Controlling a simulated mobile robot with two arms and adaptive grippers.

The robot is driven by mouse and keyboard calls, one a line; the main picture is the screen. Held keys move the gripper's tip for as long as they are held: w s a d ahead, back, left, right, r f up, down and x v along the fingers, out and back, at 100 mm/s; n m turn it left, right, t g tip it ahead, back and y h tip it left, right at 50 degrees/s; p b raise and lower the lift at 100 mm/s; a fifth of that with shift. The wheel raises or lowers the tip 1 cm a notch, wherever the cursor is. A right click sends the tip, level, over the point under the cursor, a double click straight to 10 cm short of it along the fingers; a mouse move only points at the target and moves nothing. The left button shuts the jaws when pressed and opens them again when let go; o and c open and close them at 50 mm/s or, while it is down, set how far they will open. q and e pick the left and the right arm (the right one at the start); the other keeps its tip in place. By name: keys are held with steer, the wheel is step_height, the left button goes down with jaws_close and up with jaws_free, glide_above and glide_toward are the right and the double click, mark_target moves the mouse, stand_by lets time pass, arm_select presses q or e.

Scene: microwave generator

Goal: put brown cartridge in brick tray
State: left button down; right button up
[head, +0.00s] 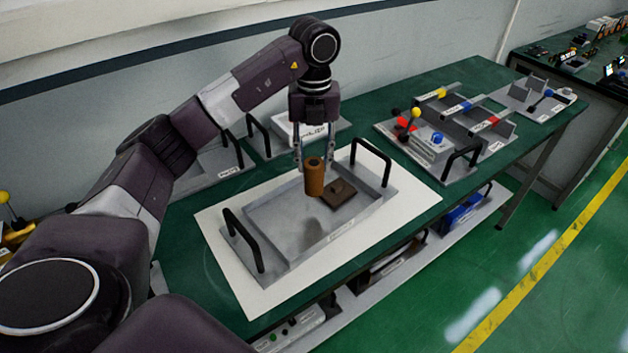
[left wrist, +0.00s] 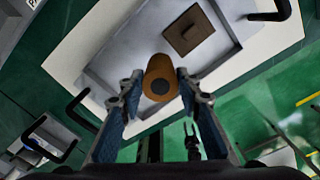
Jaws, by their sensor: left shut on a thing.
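The brown cartridge (head: 314,177) is an orange-brown upright cylinder. My left gripper (head: 314,162) is shut on it from above and holds it over the grey tray (head: 290,262). In the left wrist view the cartridge (left wrist: 161,78) sits between the two fingertips of my left gripper (left wrist: 158,88). The tray has two black handles and a label on its front wall, too small to read. A flat dark brown block (head: 338,193) with a small raised middle lies in the tray, to the right of the cartridge. My right gripper is not in view.
The tray stands on a white mat (head: 412,192) on the green table (head: 190,243). A grey tray with coloured levers and knobs (head: 440,147) stands at the right. Another tray with a white box (head: 297,132) is behind. The tray's left part is clear.

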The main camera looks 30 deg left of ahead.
mark_target(314, 181)
arm_select(q)
step_height(314, 181, down, 3)
steer(key=shift+a+r, duration=0.1)
steer(key=shift+r, duration=0.1)
step_height(314, 181, down, 4)
steer(key=shift+r+p, duration=0.25)
steer(key=shift+p, duration=0.45)
steer(key=shift+f, duration=0.2)
steer(key=shift+f, duration=0.2)
steer(key=c, duration=1.4)
jaws_free()
steer(key=shift+r, duration=0.1)
